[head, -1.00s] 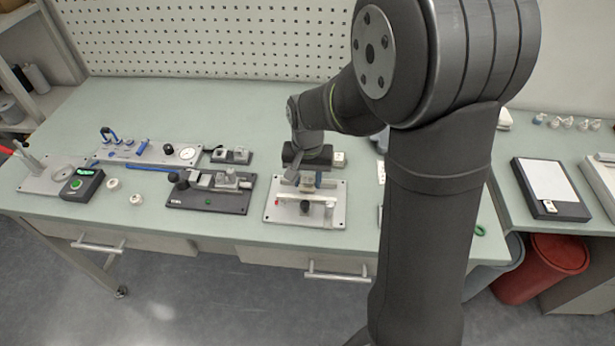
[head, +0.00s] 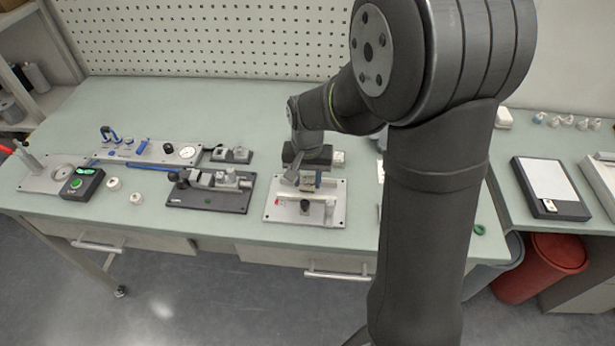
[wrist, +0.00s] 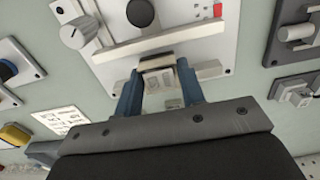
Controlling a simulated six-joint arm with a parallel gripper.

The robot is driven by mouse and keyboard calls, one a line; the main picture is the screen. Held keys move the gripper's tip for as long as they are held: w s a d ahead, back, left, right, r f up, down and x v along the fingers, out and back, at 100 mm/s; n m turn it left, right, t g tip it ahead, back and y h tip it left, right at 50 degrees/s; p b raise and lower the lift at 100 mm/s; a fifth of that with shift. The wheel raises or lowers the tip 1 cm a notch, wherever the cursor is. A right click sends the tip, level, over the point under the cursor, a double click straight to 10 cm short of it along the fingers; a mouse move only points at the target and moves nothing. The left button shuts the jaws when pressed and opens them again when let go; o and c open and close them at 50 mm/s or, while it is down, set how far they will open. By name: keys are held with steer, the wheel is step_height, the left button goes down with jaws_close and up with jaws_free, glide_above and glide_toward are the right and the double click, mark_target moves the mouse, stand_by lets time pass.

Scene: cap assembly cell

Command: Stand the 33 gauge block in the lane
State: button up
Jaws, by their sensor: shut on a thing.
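My gripper (wrist: 160,92) has blue fingers and is shut on a small block (wrist: 157,64) with a tan face and a dark edge, taken here as the 33 gauge block; no number is readable. In the wrist view the block is between the fingertips, beside a long pale rail (wrist: 190,33) on a light fixture plate (wrist: 112,72). The plate also shows in the head view (head: 275,214), with my gripper (head: 308,183) low over its back half. The lane cannot be clearly told apart, and I cannot tell whether the block touches the plate.
A dark fixture (head: 240,205) with a clamp stands left of the plate. A dark block (head: 320,153) stands close behind my gripper. The plate carries a black knob (wrist: 140,12) and a grey dial knob (wrist: 72,36).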

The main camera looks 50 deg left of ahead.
steer(key=shift+f, duration=0.9)
stand_by(0.3)
steer(key=o, duration=1.3)
step_height(320, 180, up, 18)
steer(key=shift+f, duration=0.25)
steer(key=shift+f, duration=0.1)
step_height(320, 180, down, 17)
steer(key=shift+f, duration=0.15)
steer(key=shift+r, duration=0.2)
